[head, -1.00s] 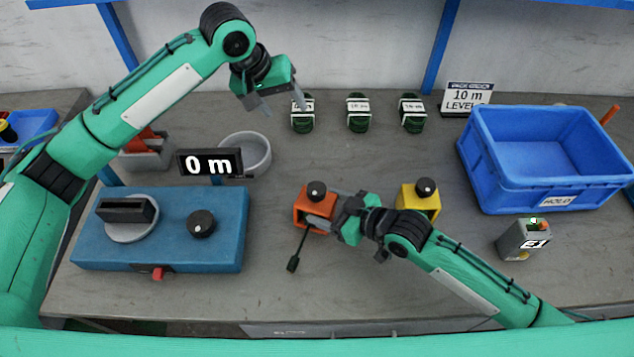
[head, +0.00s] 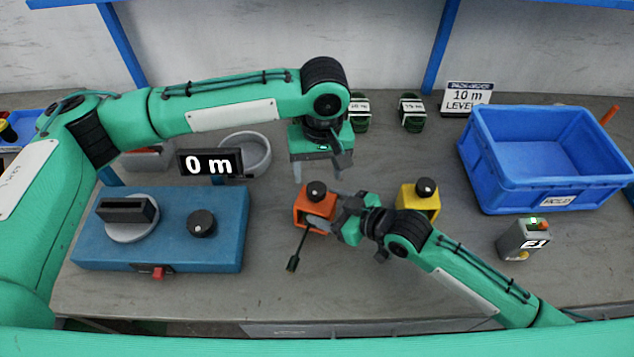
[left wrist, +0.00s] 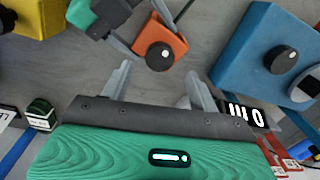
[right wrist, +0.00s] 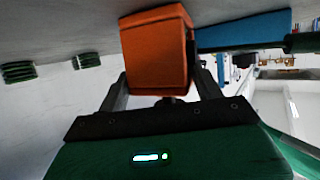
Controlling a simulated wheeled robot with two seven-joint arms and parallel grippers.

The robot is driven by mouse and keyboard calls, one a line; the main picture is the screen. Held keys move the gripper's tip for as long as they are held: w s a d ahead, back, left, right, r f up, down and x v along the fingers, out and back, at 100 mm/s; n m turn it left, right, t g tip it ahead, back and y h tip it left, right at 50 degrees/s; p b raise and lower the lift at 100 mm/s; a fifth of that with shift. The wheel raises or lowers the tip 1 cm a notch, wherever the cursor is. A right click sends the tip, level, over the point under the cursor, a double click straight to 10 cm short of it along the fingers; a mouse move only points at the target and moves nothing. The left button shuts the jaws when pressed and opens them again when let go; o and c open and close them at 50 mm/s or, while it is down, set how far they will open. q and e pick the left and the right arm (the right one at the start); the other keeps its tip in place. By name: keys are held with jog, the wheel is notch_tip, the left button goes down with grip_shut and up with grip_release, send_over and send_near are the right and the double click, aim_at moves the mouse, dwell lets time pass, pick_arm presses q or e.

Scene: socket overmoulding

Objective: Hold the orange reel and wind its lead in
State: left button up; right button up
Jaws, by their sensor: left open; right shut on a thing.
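The orange reel (head: 302,207) is a small box with a black knob (head: 316,189) on top, standing on the bench in the middle of the head view. Its dark lead (head: 301,245) comes out at the front and ends in a plug (head: 292,264) on the bench. My right gripper (head: 330,215) is shut on the orange reel from the right; the reel fills its jaws in the right wrist view (right wrist: 158,55). My left gripper (head: 318,175) is open and empty, above and behind the reel, fingers pointing down. The reel and knob also show in the left wrist view (left wrist: 160,50).
A yellow reel (head: 420,203) stands right of the orange one. A blue machine (head: 170,250) with a dial and a "0 m" display (head: 210,162) is at left. A blue crate (head: 545,188), a grey box (head: 522,242) and dark green coils (head: 411,112) stand at right and back. The front bench is clear.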

aim_at(316, 188)
pick_arm(q)
notch_tip(316, 188, down, 5)
jog(key=shift+a+f, duration=0.1)
jog(key=shift+a, duration=0.05)
jog(key=c, duration=1)
